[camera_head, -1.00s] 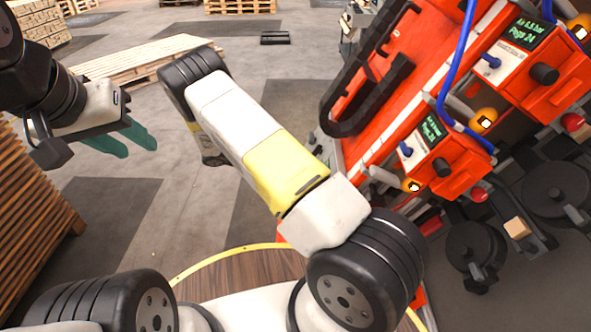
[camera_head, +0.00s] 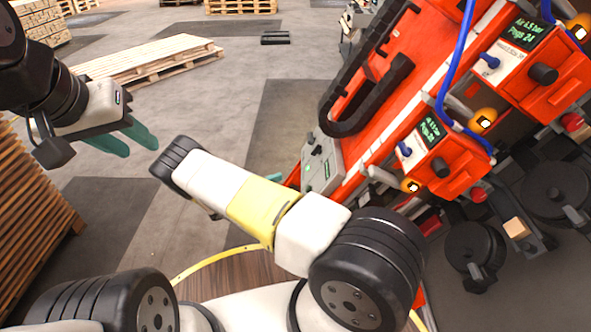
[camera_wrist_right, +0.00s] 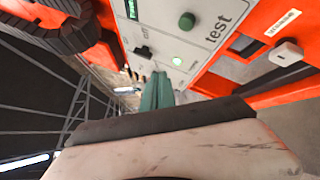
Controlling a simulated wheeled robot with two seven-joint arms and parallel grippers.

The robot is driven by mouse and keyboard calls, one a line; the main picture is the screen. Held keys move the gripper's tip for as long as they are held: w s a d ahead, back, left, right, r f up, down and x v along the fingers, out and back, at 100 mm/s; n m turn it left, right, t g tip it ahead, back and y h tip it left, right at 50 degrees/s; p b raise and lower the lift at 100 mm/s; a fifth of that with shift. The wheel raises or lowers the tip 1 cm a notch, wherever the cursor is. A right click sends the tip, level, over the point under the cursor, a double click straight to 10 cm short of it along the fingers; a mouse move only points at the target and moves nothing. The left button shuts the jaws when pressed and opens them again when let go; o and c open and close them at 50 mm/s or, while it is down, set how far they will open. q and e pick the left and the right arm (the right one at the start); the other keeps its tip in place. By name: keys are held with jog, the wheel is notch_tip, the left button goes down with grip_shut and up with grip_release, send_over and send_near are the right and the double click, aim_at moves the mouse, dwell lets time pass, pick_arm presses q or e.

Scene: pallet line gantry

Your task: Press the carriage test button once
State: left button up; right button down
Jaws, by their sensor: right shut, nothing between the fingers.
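A grey control panel (camera_head: 322,165) is fixed to the orange gantry frame, right of centre in the head view. In the right wrist view the panel (camera_wrist_right: 160,22) carries a dark green round button (camera_wrist_right: 187,20) next to the word "test". A small lit green lamp (camera_wrist_right: 177,61) and a black switch (camera_wrist_right: 143,50) are also on it. My right gripper (camera_wrist_right: 157,88) is shut and empty, its teal fingertips apart from the button in the picture. In the head view its fingers are mostly hidden behind my arm. My left gripper (camera_head: 140,151) is open and empty at the left, far from the panel.
Orange units with displays (camera_head: 433,130), blue hoses (camera_head: 446,85) and black round parts (camera_head: 475,250) crowd the right. A black cable chain (camera_head: 365,95) runs above the panel. Stacked wood (camera_head: 35,200) stands at the left; a pallet (camera_head: 150,62) lies behind. Open floor lies between.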

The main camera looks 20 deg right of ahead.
jog(key=s+d+f, duration=0.2)
jog(key=d+f, duration=0.2)
jog(key=d, duration=0.3)
jog(key=shift+d, duration=0.2)
jog(key=shift+s, duration=0.1)
dwell(1.9)
jog(key=shift+s+d+f, duration=0.1)
jog(key=shift+d+f, duration=0.1)
jog(key=shift+d, duration=0.15)
jog(key=shift+s+d+f, duration=0.15)
jog(key=shift+d+f, duration=0.15)
jog(key=shift+d, duration=0.15)
dwell(0.7)
dwell(0.4)
jog(key=shift+w+a+r, duration=0.25)
jog(key=shift+a+r, duration=0.25)
jog(key=shift+a, duration=0.3)
jog(key=shift+a, duration=0.1)
jog(key=a, duration=0.1)
jog(key=a+r, duration=0.1)
jog(key=w+a+r, duration=0.1)
jog(key=a, duration=0.1)
jog(key=shift+w+r, duration=0.1)
jog(key=shift+r, duration=0.05)
